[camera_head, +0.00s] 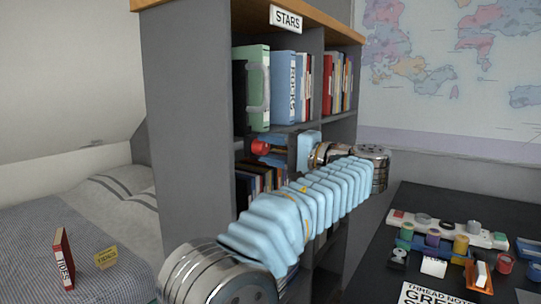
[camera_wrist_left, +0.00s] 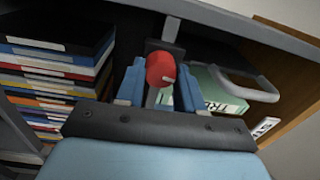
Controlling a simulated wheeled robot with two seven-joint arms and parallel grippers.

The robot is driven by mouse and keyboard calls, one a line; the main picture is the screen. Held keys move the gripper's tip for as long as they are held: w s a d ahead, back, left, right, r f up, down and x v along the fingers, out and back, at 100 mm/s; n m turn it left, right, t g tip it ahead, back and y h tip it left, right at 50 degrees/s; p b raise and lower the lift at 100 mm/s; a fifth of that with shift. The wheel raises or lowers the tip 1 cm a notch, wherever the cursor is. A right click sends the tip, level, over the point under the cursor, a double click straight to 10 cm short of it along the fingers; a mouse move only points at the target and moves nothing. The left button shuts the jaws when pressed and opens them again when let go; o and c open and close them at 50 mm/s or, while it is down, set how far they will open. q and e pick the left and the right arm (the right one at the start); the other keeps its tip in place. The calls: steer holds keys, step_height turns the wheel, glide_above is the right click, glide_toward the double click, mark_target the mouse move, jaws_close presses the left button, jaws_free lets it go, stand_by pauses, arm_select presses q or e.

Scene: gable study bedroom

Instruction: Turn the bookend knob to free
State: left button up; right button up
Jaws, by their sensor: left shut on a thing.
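The red bookend knob (camera_head: 259,147) shows in the head view below the upper shelf, at the shelf unit's near side. In the left wrist view the round red knob (camera_wrist_left: 160,70) has a small pale mark and sits in front of a grey bracket (camera_wrist_left: 165,32). My left gripper (camera_head: 272,148) reaches it from the right, shut on the knob. Its two blue fingers (camera_wrist_left: 160,90) stand on either side of the knob in the left wrist view. My right gripper is not in view.
A green binder (camera_head: 252,90) with a handle and a blue book (camera_head: 284,88) stand on the shelf above. Several books (camera_wrist_left: 55,75) lie close on the left in the wrist view. A dark desk (camera_head: 390,274) with small items is at the right; a bed (camera_head: 100,215) is at the left.

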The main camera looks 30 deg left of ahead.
arm_select(q)
steer(key=shift+f+n+b, duration=0.1)
steer(key=shift+n+b, duration=0.2)
steer(key=shift+n, duration=0.5)
steer(key=o, duration=1)
steer(key=shift+o, duration=0.2)
steer(key=s+d, duration=0.1)
steer(key=d, duration=1.3)
steer(key=shift+f+p, duration=0.2)
steer(key=shift+p, duration=0.1)
steer(key=shift+a, duration=0.1)
